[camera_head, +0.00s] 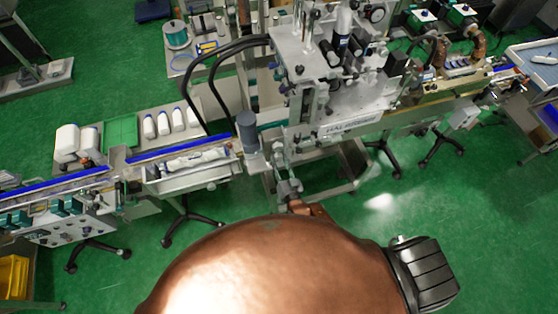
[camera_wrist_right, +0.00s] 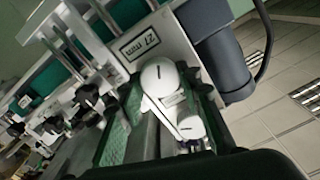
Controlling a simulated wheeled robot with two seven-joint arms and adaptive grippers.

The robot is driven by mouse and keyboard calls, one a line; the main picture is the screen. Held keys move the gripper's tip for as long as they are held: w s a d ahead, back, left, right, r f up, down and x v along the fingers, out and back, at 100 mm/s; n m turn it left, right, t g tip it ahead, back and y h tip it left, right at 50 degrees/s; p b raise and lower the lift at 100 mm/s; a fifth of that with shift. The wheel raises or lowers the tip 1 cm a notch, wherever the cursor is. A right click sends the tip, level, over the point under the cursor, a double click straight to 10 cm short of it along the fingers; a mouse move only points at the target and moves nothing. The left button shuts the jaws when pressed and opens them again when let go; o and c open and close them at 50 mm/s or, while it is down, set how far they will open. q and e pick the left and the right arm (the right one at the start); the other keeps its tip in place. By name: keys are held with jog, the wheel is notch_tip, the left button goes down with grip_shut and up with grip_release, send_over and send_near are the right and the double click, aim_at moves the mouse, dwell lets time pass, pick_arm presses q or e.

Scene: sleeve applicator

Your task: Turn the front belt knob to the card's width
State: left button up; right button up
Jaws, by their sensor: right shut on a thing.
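My right gripper (camera_head: 290,189) is small in the head view, past my copper-coloured arm, at the front of the steel sleeve machine (camera_head: 340,105). It is shut on the front belt knob, whose grip is mostly hidden. In the right wrist view, a white round disc (camera_wrist_right: 160,75) with a short dark mark faces me; a second white rounded part (camera_wrist_right: 190,127) is just below it. A card (camera_wrist_right: 139,46) above the disc appears to read "27 mm". I cannot clearly separate fingers from knob there. My left gripper is out of view.
A grey motor cylinder (camera_head: 246,131) stands left of the machine's front, close to my right gripper. Black clamp knobs (camera_wrist_right: 88,97) show left in the wrist view. A blue conveyor belt (camera_head: 178,146) leads leftward. The green floor (camera_head: 400,215) at right is partly clear.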

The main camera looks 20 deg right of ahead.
jog(key=o, duration=1.2)
jog(key=shift+c, duration=0.2)
jog(key=s, duration=1.2)
jog(key=shift+d, duration=0.2)
